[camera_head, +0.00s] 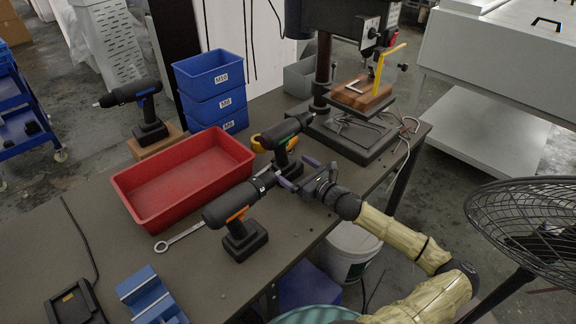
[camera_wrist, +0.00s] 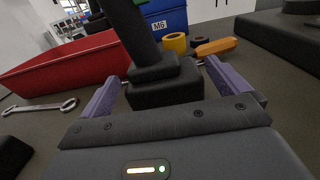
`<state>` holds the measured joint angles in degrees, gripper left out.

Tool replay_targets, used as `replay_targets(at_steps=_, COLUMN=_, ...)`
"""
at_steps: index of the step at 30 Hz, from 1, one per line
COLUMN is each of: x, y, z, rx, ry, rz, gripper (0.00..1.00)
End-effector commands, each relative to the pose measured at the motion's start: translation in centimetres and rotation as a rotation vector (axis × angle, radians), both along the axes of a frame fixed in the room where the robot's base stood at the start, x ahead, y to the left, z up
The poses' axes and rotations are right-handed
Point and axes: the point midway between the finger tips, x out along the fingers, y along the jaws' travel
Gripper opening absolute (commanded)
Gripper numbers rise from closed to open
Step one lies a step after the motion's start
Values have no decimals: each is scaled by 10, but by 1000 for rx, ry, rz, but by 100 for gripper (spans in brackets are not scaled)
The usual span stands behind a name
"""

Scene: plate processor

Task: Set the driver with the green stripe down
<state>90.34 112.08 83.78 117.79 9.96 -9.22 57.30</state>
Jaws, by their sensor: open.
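The driver with the green stripe (camera_head: 283,134) stands upright on the bench, between the red bin and the drill press. In the wrist view its black battery base (camera_wrist: 165,88) rests on the bench, with the handle rising out of the top of the picture. My gripper (camera_head: 299,173) is open at the near side of this driver. In the wrist view its two purple fingers (camera_wrist: 162,78) flank the battery base. They look slightly apart from it, but contact is hard to judge.
An orange-striped driver (camera_head: 238,217) stands close left of my gripper. A red bin (camera_head: 133,205), a wrench (camera_head: 182,237), stacked blue bins (camera_head: 211,86) and a blue-striped driver (camera_head: 141,97) lie further left. A yellow ring (camera_head: 257,144) is beside the green-striped driver. The drill press (camera_head: 365,145) stands behind right.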

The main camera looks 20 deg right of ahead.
Motion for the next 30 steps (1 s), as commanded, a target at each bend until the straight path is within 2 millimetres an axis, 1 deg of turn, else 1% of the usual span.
replay_targets(at_steps=1, x=-10, y=-4, z=0, rx=0, ry=0, rz=-2, gripper=100)
replay_targets(at_steps=6, x=-37, y=-14, z=0, rx=-1, ry=1, rz=-2, gripper=100)
replay_targets(at_steps=12, x=-63, y=-23, z=0, rx=0, ry=0, rz=-1, gripper=100)
replay_targets(at_steps=17, x=-71, y=-25, z=0, rx=0, ry=-1, rz=1, gripper=100)
replay_targets(at_steps=30, x=-71, y=-25, z=0, rx=0, ry=0, rz=1, gripper=100)
